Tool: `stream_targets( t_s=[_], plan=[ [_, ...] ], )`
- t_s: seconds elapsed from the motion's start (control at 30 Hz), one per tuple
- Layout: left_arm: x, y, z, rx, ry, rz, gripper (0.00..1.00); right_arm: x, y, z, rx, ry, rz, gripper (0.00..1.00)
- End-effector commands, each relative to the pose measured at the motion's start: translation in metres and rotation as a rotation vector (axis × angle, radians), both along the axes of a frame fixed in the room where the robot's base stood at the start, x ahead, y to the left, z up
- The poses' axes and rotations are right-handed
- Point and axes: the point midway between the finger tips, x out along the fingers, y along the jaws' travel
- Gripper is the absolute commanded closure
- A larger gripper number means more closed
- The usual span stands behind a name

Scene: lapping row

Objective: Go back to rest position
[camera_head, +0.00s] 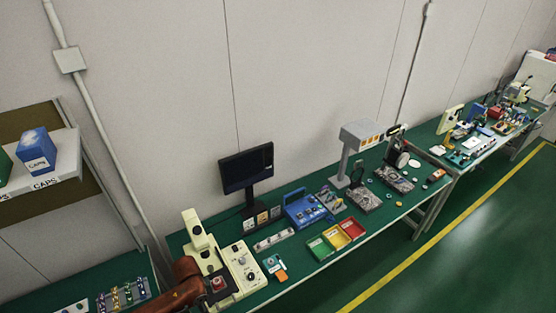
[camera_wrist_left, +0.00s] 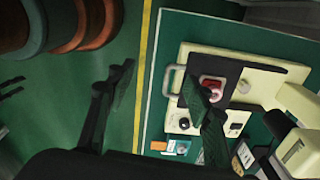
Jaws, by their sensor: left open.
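My left arm enters the head view at the bottom, orange-brown, beside a cream machine (camera_head: 238,265) on the green bench. Its gripper is mostly hidden there. In the left wrist view my left gripper (camera_wrist_left: 160,84) is open, with nothing seen between its two dark fingers. The right-hand finger overlaps the cream machine (camera_wrist_left: 250,72) in the picture, close to a red and white round part (camera_wrist_left: 215,88) on its dark plate. I cannot tell whether the finger touches it. My right gripper is in neither view.
The green bench (camera_head: 300,270) carries a monitor (camera_head: 246,168), a blue case (camera_head: 303,208) and green, yellow and red bins (camera_head: 337,234). A shelf (camera_head: 50,180) with a blue box (camera_head: 36,150) is at left. Green floor (camera_head: 470,250) lies open at right, beyond a yellow line.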

Motion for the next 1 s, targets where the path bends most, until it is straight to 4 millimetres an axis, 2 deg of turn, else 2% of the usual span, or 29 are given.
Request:
stream_targets(
  t_s=[0.43,0.63,0.77,1.0],
  plan=[
    [-0.03,-0.051,-0.004,-0.13,-0.07,0.101,0.53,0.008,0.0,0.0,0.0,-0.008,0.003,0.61],
    [-0.049,-0.066,0.003,-0.213,-0.131,0.245,0.53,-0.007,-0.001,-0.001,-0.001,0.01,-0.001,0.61],
    [-0.07,-0.056,0.011,-0.261,-0.187,0.436,0.53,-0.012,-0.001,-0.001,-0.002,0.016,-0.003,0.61],
    [-0.114,0.001,0.024,-0.243,-0.266,0.771,0.53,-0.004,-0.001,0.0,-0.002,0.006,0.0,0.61]
  ],
)
